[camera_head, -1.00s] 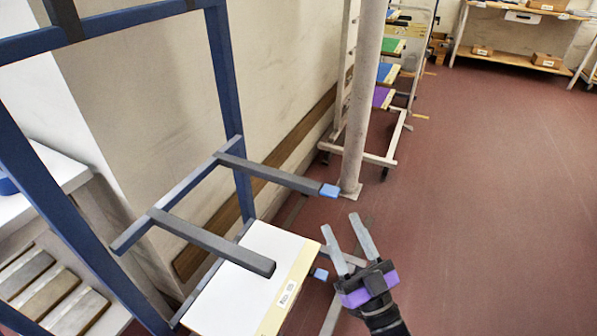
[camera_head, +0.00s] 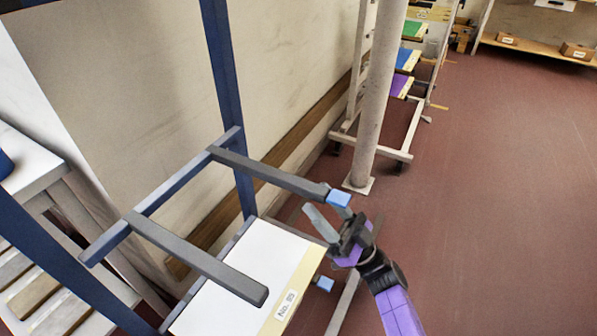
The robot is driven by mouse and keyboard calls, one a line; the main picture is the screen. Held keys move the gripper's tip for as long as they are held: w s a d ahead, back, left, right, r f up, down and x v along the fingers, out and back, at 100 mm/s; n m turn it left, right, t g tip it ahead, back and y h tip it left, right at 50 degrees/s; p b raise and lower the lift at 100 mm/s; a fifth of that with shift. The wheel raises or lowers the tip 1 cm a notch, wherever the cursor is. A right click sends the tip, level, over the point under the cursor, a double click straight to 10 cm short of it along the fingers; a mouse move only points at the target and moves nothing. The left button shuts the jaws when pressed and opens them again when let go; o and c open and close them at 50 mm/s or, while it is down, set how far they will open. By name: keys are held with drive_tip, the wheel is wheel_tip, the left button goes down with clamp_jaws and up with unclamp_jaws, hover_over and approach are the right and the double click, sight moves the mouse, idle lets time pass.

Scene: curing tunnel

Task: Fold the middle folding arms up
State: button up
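The middle folding arms are two dark grey bars, a far one (camera_head: 270,175) and a near one (camera_head: 200,259), joined at the wall side by a blue crossbar (camera_head: 165,192). Both stick out roughly level from the blue rack frame. The far bar ends in a blue tip (camera_head: 339,198); no blue tip shows on the near bar. My gripper (camera_head: 328,208) is open, its grey fingers apart, right at the far bar's tip. One finger is below and left of the tip, the other close under it; whether they touch it I cannot tell.
A white panel (camera_head: 243,272) with a cream labelled edge lies below the middle arms, with a blue tip (camera_head: 324,284) beside it. A round post (camera_head: 378,100) and a rack with coloured panels stand behind. The floor at right is clear.

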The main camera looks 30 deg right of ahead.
sight(302, 182)
drive_tip(key=shift+s+x, duration=0.15)
drive_tip(key=shift+x, duration=1.85)
drive_tip(key=shift+s+x, duration=0.15)
drive_tip(key=shift+x, duration=1.8)
drive_tip(key=shift+a+r, duration=0.15)
drive_tip(key=shift+a, duration=0.05)
clamp_jaws()
